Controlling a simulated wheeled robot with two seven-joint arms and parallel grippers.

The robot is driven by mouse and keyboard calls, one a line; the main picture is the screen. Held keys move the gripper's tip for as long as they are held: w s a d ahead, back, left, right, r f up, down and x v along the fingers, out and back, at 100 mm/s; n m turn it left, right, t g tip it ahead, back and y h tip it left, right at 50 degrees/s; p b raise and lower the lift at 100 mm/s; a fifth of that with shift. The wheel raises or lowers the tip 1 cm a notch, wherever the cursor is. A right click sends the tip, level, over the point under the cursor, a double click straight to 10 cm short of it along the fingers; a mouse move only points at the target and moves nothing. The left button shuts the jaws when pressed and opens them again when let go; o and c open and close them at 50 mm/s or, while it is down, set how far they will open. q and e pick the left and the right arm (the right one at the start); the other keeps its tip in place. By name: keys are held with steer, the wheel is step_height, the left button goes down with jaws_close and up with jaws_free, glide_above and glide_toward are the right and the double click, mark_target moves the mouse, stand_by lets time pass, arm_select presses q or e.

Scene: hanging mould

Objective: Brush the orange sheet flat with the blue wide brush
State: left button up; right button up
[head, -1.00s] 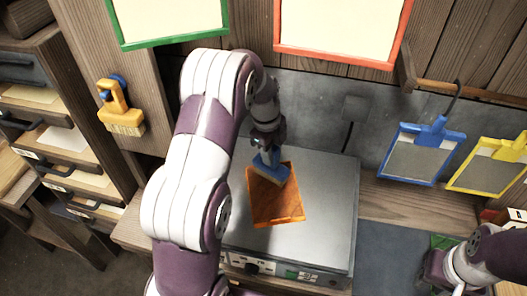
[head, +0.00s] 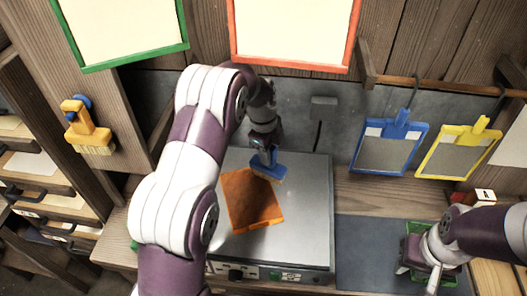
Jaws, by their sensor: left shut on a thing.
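The orange sheet (head: 251,202) lies on the grey metal plate (head: 308,210), with its near edge looking slightly raised. My left gripper (head: 266,158) is shut on the blue wide brush (head: 269,172). The brush is upright with its bristles down at the sheet's far right edge; I cannot tell whether they touch the sheet.
A blue clipboard (head: 388,148) and a yellow clipboard (head: 444,152) hang from a rail at the right. A yellow brush (head: 86,128) hangs on the left post. A dark mat (head: 372,250) lies right of the plate. The plate's right part is clear.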

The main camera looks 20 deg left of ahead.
arm_select(q)
steer(key=s+a+b, duration=0.1)
steer(key=s+a, duration=0.5)
steer(key=a, duration=0.3)
steer(key=shift+s+f, duration=0.15)
steer(key=shift+s, duration=0.15)
stand_by(0.3)
step_height(320, 180, up, 6)
steer(key=p, duration=0.3)
steer(key=shift+s+d+p, duration=0.15)
steer(key=shift+p, duration=0.25)
